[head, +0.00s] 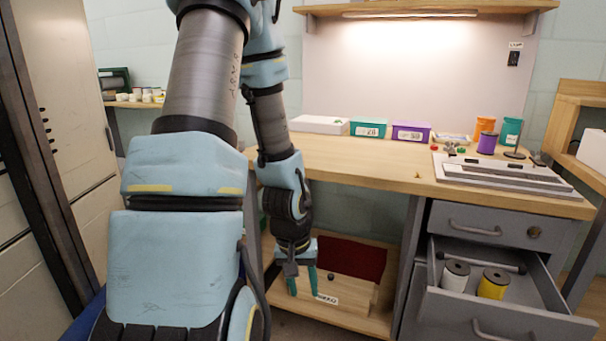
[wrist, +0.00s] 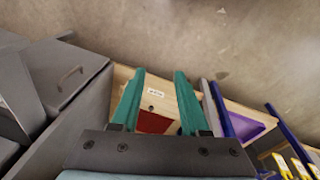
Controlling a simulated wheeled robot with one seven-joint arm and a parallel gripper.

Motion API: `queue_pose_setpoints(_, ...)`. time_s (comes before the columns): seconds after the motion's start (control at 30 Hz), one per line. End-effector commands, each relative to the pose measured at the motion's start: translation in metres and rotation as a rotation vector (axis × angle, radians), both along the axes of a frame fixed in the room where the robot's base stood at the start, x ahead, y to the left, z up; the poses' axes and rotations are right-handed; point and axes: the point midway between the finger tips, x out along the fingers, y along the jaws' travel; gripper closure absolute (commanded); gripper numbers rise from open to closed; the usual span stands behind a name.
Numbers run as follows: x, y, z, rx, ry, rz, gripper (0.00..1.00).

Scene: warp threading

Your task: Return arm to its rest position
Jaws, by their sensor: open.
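My arm hangs down in front of the workbench in the head view. My gripper (head: 303,284) points downward in front of the bench's lower shelf, with its two green fingers apart. In the wrist view, the fingers of my gripper (wrist: 158,95) are spread with nothing held between them. Beyond them is a wooden box (wrist: 155,103) with a small label and a dark red part. The same wooden box (head: 345,292) stands on the lower shelf in the head view, with a dark red cloth-like piece over it.
An open drawer (head: 510,327) juts out at the right, holding a white spool (head: 455,276) and a yellow spool (head: 492,284). The benchtop (head: 370,163) carries a teal box (head: 368,128), a purple box (head: 411,132) and a grey device (head: 505,172). A tall cabinet (head: 60,110) stands at left.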

Motion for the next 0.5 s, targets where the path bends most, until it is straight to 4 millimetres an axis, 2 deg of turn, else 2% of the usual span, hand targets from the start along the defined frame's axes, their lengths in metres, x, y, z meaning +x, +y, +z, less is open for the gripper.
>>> queue_pose_setpoints(0.03,0.006,0.013,0.020,0.038,-0.025,0.004,0.55)
queue_pose_setpoints(0.2,0.006,0.044,0.068,0.110,-0.047,0.020,0.55)
queue_pose_setpoints(0.5,-0.009,0.066,0.127,0.121,-0.061,0.043,0.55)
